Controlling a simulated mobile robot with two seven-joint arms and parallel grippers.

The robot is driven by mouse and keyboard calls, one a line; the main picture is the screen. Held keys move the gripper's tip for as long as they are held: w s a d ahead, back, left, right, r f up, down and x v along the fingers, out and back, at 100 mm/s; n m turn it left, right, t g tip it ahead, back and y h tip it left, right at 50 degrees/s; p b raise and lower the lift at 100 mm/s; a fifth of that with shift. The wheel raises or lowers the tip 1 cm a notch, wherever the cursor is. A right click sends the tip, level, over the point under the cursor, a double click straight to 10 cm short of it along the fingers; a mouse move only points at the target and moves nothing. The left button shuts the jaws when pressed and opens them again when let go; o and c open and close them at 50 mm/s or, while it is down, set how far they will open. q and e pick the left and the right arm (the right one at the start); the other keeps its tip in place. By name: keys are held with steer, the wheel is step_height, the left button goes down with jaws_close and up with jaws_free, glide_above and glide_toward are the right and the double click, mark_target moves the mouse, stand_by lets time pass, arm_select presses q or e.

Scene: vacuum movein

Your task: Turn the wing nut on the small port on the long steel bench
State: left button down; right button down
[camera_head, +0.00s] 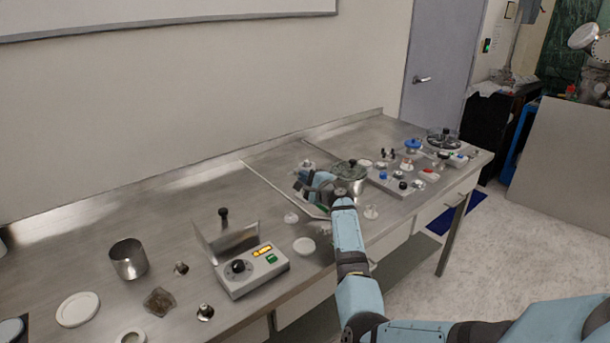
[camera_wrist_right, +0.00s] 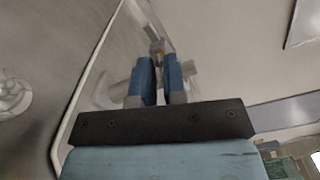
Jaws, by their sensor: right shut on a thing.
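The long steel bench (camera_head: 90,220) runs along the wall in the head view. A bit of brassy colour shows at the fingertips; the wing nut itself is mostly hidden by the fingers. In the head view a small metal fitting (camera_head: 308,165) shows just behind the gripper. My left gripper is not in view.
A lidded metal pot (camera_head: 350,173) stands close to the right of my gripper. A grey control box (camera_head: 252,271), a steel cup (camera_head: 129,259) and a white disc (camera_head: 78,309) are at the left. Several small fittings crowd the bench's right end.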

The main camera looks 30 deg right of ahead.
arm_select(q)
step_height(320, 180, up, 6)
steer(key=p, duration=0.7)
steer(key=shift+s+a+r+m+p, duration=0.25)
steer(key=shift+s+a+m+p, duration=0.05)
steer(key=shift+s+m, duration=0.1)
arm_select(e)
steer(key=shift+r+m, duration=0.1)
steer(key=shift+m, duration=6.6)
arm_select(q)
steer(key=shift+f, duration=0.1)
arm_select(e)
steer(key=c, duration=1.2)
jaws_free()
steer(key=shift+o, duration=0.2)
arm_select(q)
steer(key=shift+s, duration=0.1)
arm_select(e)
steer(key=shift+s, duration=0.1)
